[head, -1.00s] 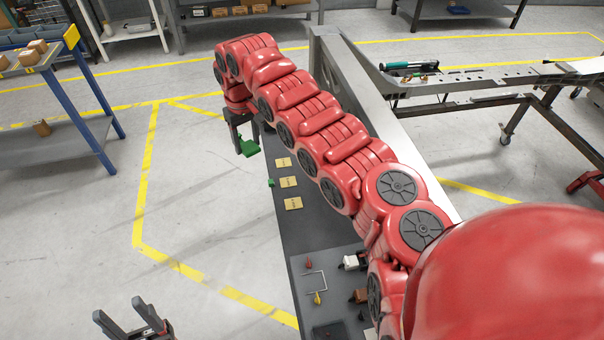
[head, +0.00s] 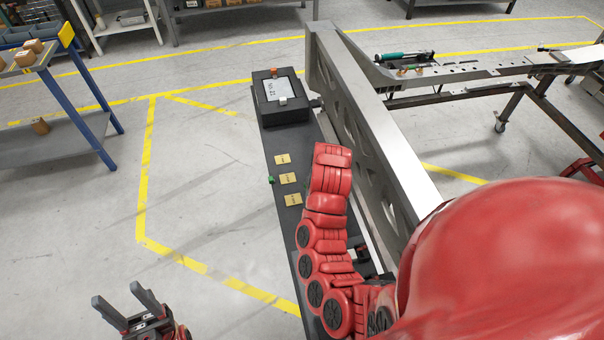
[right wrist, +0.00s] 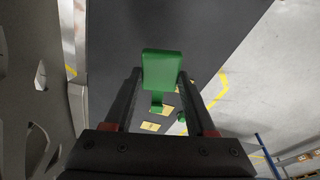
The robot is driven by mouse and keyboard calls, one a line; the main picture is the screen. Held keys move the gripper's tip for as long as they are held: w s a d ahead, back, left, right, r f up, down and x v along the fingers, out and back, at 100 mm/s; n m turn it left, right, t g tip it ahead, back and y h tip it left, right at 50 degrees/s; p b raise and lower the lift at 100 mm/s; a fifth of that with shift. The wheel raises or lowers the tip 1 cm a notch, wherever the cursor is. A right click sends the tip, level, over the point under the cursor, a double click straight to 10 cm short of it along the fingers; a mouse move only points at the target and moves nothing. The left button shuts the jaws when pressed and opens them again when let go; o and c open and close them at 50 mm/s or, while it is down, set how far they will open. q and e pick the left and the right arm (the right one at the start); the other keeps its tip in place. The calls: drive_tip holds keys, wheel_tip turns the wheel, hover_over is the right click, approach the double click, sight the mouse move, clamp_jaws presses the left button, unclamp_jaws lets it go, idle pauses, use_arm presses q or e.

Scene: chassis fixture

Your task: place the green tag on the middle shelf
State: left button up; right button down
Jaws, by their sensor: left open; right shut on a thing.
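The green tag (right wrist: 162,70) shows in the right wrist view, between the two dark fingers of my right gripper (right wrist: 158,78), which is shut on it. A narrower green part hangs below its broad face. Dark bench surface lies beyond it. In the head view my red right arm hides the right gripper and the tag. My left gripper (head: 124,297) is open and empty at the bottom left, over the floor. Three tan label plates (head: 288,178) lie in a row on the dark bench (head: 272,142). I cannot tell which surface is the middle shelf.
A small green piece (head: 271,180) sits at the bench edge beside the middle plate. A black box with a screen (head: 281,98) stands at the bench's far end. A tall metal beam (head: 375,125) runs along the right. A blue-framed rack (head: 88,100) stands left. Floor between is clear.

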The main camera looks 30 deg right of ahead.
drive_tip(key=shift+s+d+f, duration=0.15)
drive_tip(key=shift+s, duration=0.35)
drive_tip(key=shift+s+d+f, duration=0.1)
drive_tip(key=shift+s+f, duration=0.05)
drive_tip(key=shift+s, duration=0.3)
drive_tip(key=shift+s+d+f, duration=0.1)
drive_tip(key=shift+s+d, duration=0.1)
drive_tip(key=w+b, duration=0.2)
drive_tip(key=w, duration=0.1)
drive_tip(key=w+d+f+b, duration=0.1)
drive_tip(key=w+b, duration=0.4)
drive_tip(key=w, duration=0.2)
drive_tip(key=shift+d+f, duration=0.2)
drive_tip(key=shift+f, duration=0.2)
drive_tip(key=p, duration=0.2)
hover_over(303, 177)
drive_tip(key=s, duration=0.2)
drive_tip(key=shift+s+a+r, duration=0.1)
drive_tip(key=shift+r, duration=0.25)
drive_tip(key=shift+w+f, duration=0.2)
drive_tip(key=shift+w, duration=0.4)
drive_tip(key=shift+f, duration=0.1)
wheel_tip(303, 177, down, 3)
drive_tip(key=shift+r+p, duration=0.1)
drive_tip(key=shift+p, duration=0.8)
drive_tip(key=shift+f, duration=0.3)
